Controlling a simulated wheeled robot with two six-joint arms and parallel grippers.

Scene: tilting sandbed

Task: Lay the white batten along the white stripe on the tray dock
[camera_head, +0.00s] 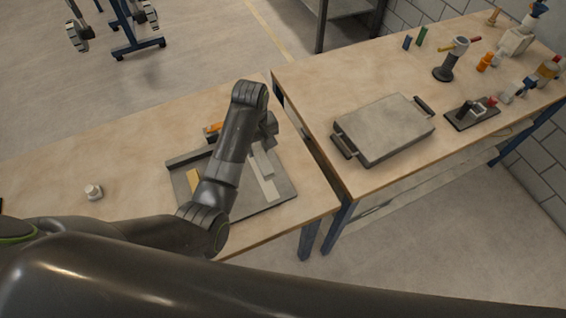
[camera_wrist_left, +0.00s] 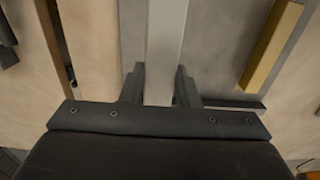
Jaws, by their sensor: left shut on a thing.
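The tray dock (camera_head: 283,200) is a grey plate with a dark rim on the near-left table. My left gripper (camera_wrist_left: 160,82) is over its right part, shut on the white batten (camera_wrist_left: 166,40), which runs lengthwise away between the fingers. In the head view the pale batten (camera_head: 261,160) shows beside my wrist, with the white stripe (camera_head: 270,188) running on from it below. Whether the batten touches the dock I cannot tell. A yellow bar (camera_head: 193,180) lies on the dock's left part; it also shows in the left wrist view (camera_wrist_left: 270,45). My forearm hides the dock's middle.
A gap separates this table from the right one, which bears a grey handled tray (camera_head: 384,130), a dark stand (camera_head: 445,68) and small tools. The table's left part is mostly clear.

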